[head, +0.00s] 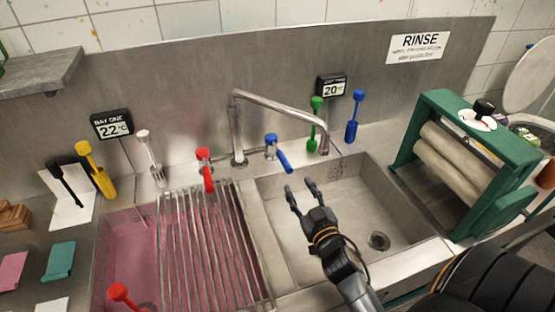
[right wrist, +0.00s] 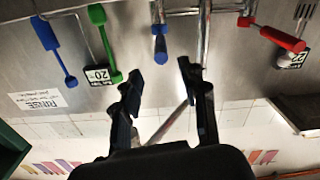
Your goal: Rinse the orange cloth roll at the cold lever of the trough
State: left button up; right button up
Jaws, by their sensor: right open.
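The cold lever, with a blue handle (head: 285,160), sits on the back ledge of the trough, right of the tall spout (head: 237,135). It also shows in the right wrist view (right wrist: 160,48). My right gripper (head: 301,191) is open and empty above the right basin (head: 345,200), just in front of the blue lever and apart from it. Its two fingers (right wrist: 160,75) point toward the lever in the right wrist view. I cannot make out an orange cloth roll; an orange object (head: 547,173) is cut off at the right edge. My left gripper is not in view.
A red lever (head: 206,172) stands left of the spout, above a wire rack (head: 205,245) over a pink bath (head: 125,250). A green roller wringer (head: 480,150) stands at the right. Green (head: 315,125) and blue (head: 354,118) brushes stand behind the basin.

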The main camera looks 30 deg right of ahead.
aim_at(280, 154)
jog(key=x, duration=0.1)
jog(key=p+x, duration=0.1)
jog(key=x, duration=0.1)
jog(key=shift+w+r, duration=0.2)
jog(key=shift+r, duration=0.05)
jog(key=p+x, duration=0.1)
jog(key=x, duration=0.7)
jog(key=shift+w+f, duration=0.15)
jog(key=shift+w, duration=0.1)
jog(key=shift+w+d, duration=0.1)
jog(key=shift+w, duration=0.3)
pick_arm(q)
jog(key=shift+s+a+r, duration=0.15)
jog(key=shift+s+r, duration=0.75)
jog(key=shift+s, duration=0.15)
pick_arm(e)
grip_shut()
